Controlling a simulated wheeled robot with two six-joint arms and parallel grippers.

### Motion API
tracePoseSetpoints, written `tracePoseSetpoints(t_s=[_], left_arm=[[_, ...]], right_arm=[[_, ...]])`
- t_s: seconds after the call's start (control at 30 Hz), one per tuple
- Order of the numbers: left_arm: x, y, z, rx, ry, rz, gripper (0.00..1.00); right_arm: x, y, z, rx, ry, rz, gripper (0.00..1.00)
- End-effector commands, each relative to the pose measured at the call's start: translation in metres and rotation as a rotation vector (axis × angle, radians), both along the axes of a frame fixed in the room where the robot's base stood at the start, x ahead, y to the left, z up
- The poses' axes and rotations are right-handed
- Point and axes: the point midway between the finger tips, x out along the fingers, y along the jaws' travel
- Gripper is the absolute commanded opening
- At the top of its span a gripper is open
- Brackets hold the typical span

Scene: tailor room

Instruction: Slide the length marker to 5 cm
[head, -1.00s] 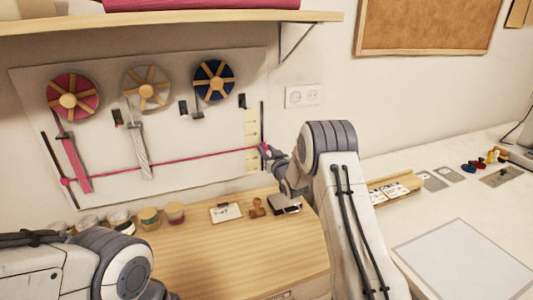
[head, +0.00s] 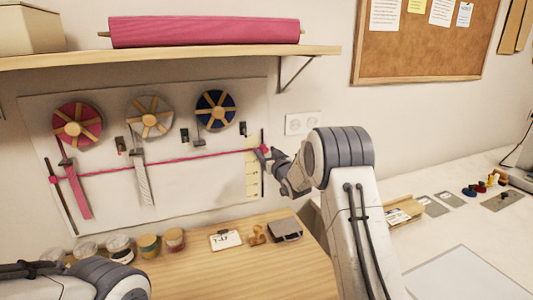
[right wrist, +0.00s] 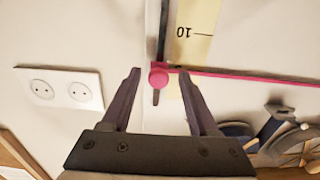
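The length marker is a pink cord (head: 200,155) stretched across the wall board, with a pink knob at each end on a dark vertical rail. The right knob (right wrist: 158,77) is beside the yellow scale (right wrist: 196,30), near the upper part of the scale in the head view (head: 251,175). The scale's "10" mark shows upside down in the right wrist view, close to the cord. My right gripper (right wrist: 158,75) is open, its fingers on either side of the right knob with gaps showing. In the head view, my right gripper (head: 268,158) is at the knob. My left gripper is out of view.
Three ribbon wheels hang on the board, including a blue one (head: 215,111). A wooden shelf (head: 180,58) juts out above. Jars (head: 120,248), a stamp (head: 257,236) and a card (head: 225,240) stand on the wooden top (head: 210,275). A wall socket (head: 303,123) is right of the board.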

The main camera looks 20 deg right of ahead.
Motion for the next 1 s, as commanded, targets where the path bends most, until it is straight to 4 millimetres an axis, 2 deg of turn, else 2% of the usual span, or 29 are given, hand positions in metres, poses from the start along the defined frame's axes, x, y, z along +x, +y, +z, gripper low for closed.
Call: tracePoseSetpoints(t_s=[0.27,0.37,0.7,0.83,1.0], left_arm=[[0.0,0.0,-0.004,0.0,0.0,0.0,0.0],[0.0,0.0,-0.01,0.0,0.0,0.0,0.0],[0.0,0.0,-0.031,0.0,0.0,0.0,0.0],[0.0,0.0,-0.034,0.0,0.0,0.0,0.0],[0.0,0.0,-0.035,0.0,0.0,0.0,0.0]], right_arm=[[-0.007,-0.001,0.0,0.0,-0.003,-0.002,0.6],[-0.021,-0.002,-0.001,0.0,-0.001,-0.002,0.6],[-0.082,-0.003,-0.001,0.0,-0.002,-0.001,0.6],[-0.098,-0.003,-0.001,0.0,-0.001,-0.001,0.6],[-0.105,-0.004,0.0,0.0,-0.001,-0.001,0.6]])
